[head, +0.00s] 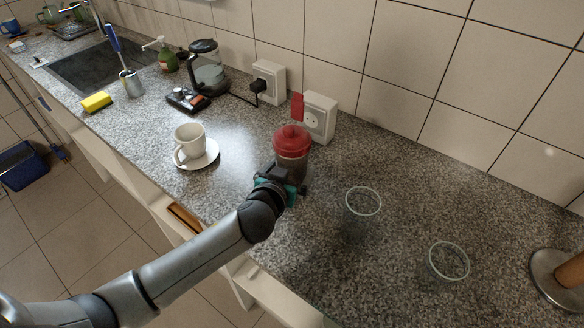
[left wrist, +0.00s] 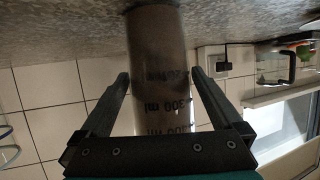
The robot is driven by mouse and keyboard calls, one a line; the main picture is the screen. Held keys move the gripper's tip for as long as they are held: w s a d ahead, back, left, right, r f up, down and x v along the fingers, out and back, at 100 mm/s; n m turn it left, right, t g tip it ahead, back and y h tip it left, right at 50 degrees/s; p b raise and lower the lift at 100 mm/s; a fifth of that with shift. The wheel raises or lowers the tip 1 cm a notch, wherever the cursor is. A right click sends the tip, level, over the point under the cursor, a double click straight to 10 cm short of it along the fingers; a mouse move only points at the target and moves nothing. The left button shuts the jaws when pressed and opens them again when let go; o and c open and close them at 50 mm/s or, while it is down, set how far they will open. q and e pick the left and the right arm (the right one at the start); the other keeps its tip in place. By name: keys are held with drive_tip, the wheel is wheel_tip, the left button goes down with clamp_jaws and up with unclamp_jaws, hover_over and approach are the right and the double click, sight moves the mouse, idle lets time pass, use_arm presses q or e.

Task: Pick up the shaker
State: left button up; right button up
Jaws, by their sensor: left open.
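The shaker (head: 291,143) has a red lid and a darker see-through body. It stands upright on the granite counter near the wall sockets. My left gripper (head: 284,182) is at its near side and hides its lower body in the head view. In the left wrist view, which is upside down, the shaker's body (left wrist: 160,70) with "300 ml" markings lies between the two fingers of my left gripper (left wrist: 160,88). The fingers are open, with one on each side of the body. Whether either finger touches it I cannot tell. My right gripper is not in view.
A white cup on a saucer (head: 211,157) stands left of the shaker. Two glasses, one nearer the shaker (head: 363,201) and one farther right (head: 447,262), stand on the counter. Wall sockets (head: 319,117) are close behind. A coffee maker (head: 206,68) and sink (head: 90,72) are farther left.

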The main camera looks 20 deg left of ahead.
use_arm(q)
drive_tip(key=shift+w+f, duration=0.15)
drive_tip(key=shift+w, duration=0.15)
clamp_jaws()
idle(0.7)
